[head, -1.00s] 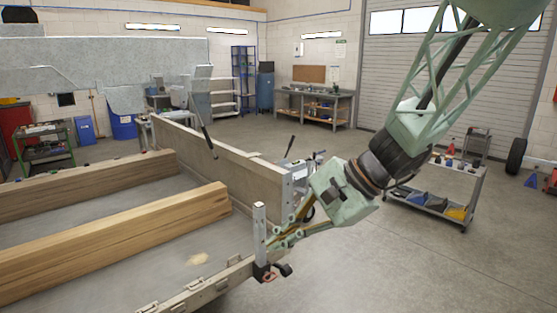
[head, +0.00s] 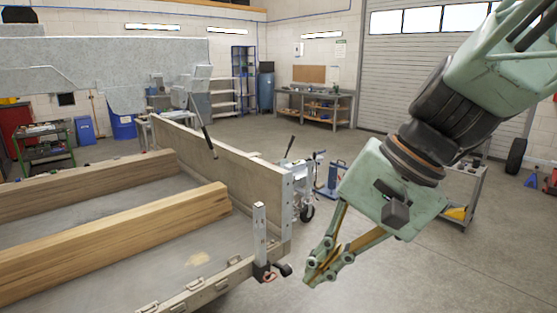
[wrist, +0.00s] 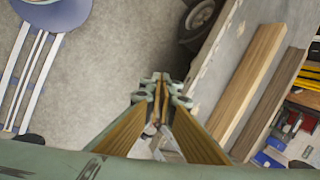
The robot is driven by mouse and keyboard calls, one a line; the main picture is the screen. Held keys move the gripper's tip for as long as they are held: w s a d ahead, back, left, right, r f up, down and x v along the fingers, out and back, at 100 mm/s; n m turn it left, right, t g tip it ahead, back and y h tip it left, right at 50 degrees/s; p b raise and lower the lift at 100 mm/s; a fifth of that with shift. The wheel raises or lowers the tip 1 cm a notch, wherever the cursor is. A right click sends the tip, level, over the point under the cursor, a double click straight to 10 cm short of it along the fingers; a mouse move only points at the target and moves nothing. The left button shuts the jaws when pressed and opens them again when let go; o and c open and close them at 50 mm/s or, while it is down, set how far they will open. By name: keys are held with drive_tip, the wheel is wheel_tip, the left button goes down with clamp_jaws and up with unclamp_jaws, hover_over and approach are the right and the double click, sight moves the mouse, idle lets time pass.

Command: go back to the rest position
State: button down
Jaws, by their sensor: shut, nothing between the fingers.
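My gripper (head: 318,272) is in the lower right of the head view, its fingers together and pointing down and left. It is empty. It is in the air to the right of the trailer's corner post (head: 259,232), apart from it in the picture. In the wrist view the fingertips (wrist: 160,88) meet near the middle, with nothing seen between them.
The trailer bed (head: 130,232) with two wooden beams (head: 120,240) fills the left. A blue jack-like stand (head: 333,180) is behind my gripper. A grey cart (head: 470,195) is partly hidden by my arm. Open concrete floor (head: 400,285) lies at the lower right.

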drive_tip(key=s+d+r+n+t+h, duration=0.2)
drive_tip(key=s+d+r+n+h, duration=0.1)
drive_tip(key=s+d, duration=1.1)
drive_tip(key=shift+s+d+r+n+h, duration=0.2)
drive_tip(key=shift+s+n+h, duration=0.35)
drive_tip(key=shift+n+h, duration=0.5)
idle(0.7)
